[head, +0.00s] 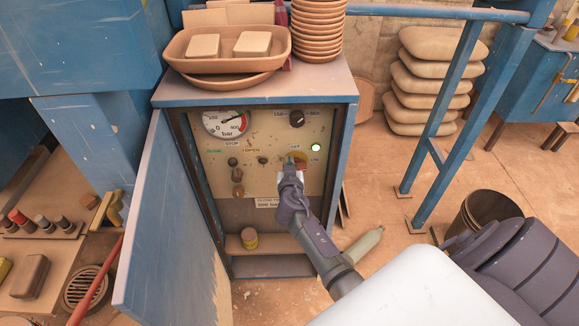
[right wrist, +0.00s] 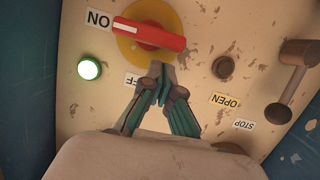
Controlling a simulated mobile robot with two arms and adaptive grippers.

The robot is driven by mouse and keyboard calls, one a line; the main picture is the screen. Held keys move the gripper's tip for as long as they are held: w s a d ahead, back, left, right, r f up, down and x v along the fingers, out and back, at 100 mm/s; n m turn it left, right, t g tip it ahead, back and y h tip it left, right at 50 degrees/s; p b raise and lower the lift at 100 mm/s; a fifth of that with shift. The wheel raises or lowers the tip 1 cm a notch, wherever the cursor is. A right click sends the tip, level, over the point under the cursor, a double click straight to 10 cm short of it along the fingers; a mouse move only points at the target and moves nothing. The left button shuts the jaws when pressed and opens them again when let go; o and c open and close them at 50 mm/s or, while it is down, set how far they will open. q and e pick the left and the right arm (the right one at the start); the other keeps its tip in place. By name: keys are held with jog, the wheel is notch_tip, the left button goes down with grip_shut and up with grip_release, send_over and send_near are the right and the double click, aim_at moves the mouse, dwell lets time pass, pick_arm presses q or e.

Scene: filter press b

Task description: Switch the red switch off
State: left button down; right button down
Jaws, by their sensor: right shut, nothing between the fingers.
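The red switch (right wrist: 148,35) is a red handle on a round yellow plate on the control panel. In the right wrist view its handle lies nearly level, with one end towards the ON label (right wrist: 98,18). The OFF label (right wrist: 132,81) is partly covered by my fingers. My right gripper (right wrist: 160,70) is shut and empty, its fingertips close to the handle's lower edge; I cannot tell if they touch. In the head view the right gripper (head: 291,163) partly hides the switch (head: 301,164). My left gripper is not in view.
A green lamp (head: 315,147) beside the switch is lit. A gauge (head: 225,123), a black knob (head: 297,118) and a lever (head: 237,184) share the panel. The open blue cabinet door (head: 165,230) stands to the left. Trays and stacked bowls (head: 317,30) sit on top.

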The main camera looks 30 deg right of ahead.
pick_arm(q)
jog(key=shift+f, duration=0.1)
pick_arm(e)
jog(key=shift+f, duration=0.55)
pick_arm(q)
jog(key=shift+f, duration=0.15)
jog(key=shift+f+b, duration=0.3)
jog(key=shift+b, duration=0.15)
pick_arm(e)
jog(key=shift+a+f+n, duration=0.1)
jog(key=shift+n, duration=0.2)
